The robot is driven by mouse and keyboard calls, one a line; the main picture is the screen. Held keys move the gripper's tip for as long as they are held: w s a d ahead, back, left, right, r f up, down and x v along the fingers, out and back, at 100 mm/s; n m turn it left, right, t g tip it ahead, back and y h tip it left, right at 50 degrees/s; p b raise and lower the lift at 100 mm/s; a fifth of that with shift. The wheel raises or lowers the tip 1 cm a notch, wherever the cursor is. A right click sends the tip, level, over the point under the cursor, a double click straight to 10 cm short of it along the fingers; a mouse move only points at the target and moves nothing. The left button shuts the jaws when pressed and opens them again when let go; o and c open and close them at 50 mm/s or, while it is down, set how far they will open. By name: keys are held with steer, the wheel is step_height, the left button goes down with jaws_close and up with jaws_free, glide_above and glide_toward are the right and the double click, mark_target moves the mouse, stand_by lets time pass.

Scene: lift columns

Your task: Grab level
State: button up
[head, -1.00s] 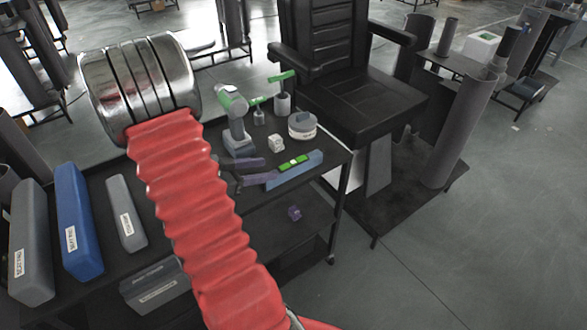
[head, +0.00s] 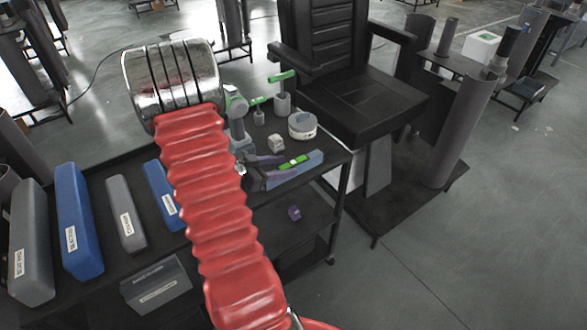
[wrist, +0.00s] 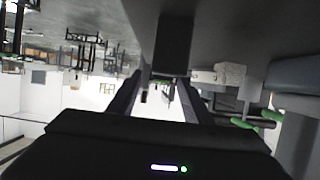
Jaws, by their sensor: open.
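The level (head: 308,162), a blue-grey bar with a bright green vial section, lies on the black cart top near its right edge. My gripper (head: 260,171) is at the left end of the level, its dark fingers open. One finger overlaps the level's left end in the picture; I cannot tell whether it touches. In the wrist view my gripper (wrist: 162,95) shows two dark fingers spread apart, with a dark block between them beyond the tips. I cannot tell for sure that this block is the level. My red sleeved arm hides part of the cart.
A round grey-white tape-like item (head: 302,126), a small whitish block (head: 276,143) and a grey tool with green parts (head: 237,110) stand behind the level. Blue boxes (head: 77,220) and grey boxes (head: 30,240) lie left.

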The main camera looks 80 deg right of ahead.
mark_target(289, 165)
steer(key=shift+x, duration=2.4)
steer(key=shift+c, duration=0.3)
jaws_close()
